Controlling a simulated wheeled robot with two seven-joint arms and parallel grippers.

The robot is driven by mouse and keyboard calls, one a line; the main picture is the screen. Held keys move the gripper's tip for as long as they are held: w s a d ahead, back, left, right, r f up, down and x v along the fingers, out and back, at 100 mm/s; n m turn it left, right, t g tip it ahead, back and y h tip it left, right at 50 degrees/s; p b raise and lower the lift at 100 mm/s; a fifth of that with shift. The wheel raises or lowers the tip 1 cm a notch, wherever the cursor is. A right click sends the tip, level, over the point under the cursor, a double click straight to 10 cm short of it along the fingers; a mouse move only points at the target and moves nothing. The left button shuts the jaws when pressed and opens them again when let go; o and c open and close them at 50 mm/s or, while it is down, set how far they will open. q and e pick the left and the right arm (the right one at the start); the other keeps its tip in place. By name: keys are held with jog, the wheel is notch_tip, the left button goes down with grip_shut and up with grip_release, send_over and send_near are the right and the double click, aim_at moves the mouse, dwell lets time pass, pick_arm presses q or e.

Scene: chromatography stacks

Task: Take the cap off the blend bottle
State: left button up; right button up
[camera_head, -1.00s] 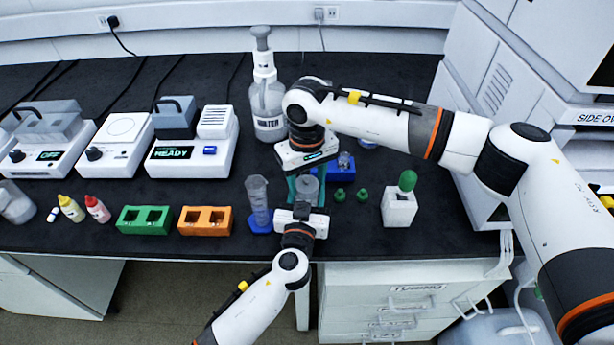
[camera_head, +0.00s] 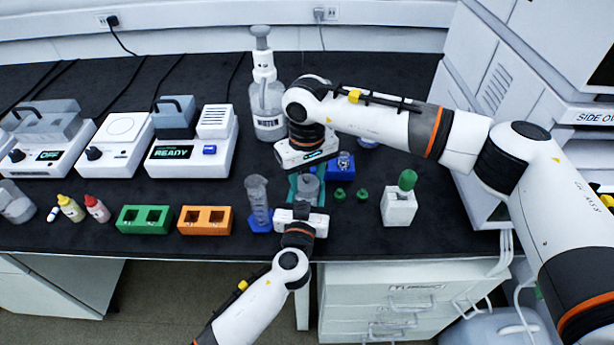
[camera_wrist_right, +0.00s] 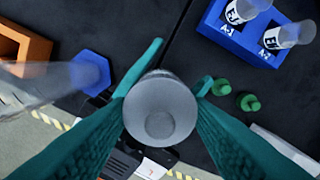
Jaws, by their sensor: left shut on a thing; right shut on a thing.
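The blend bottle (camera_head: 308,187) appears as a grey, round-topped vessel near the front edge of the bench, mostly hidden between my two grippers. In the right wrist view, a pale grey round piece (camera_wrist_right: 160,108), seen end-on, sits between the teal fingers; I cannot tell cap from bottle there. My right gripper (camera_head: 306,182) comes from behind and above and is shut on this piece. It also shows in the right wrist view (camera_wrist_right: 163,90). My left gripper (camera_head: 303,200) reaches from the front edge and is shut on the bottle, its fingertips largely hidden.
A graduated cylinder (camera_head: 258,200) on a blue foot stands close left. A blue vial rack (camera_head: 334,175) is behind right. The water wash bottle (camera_head: 267,105) is behind left; orange rack (camera_head: 205,220) further left.

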aim_at(307, 178)
jog(key=shift+r, duration=0.1)
jog(key=shift+r, duration=1)
jog(key=shift+r, duration=2)
pick_arm(q)
jog(key=o, duration=1.4)
jog(key=shift+o, duration=0.2)
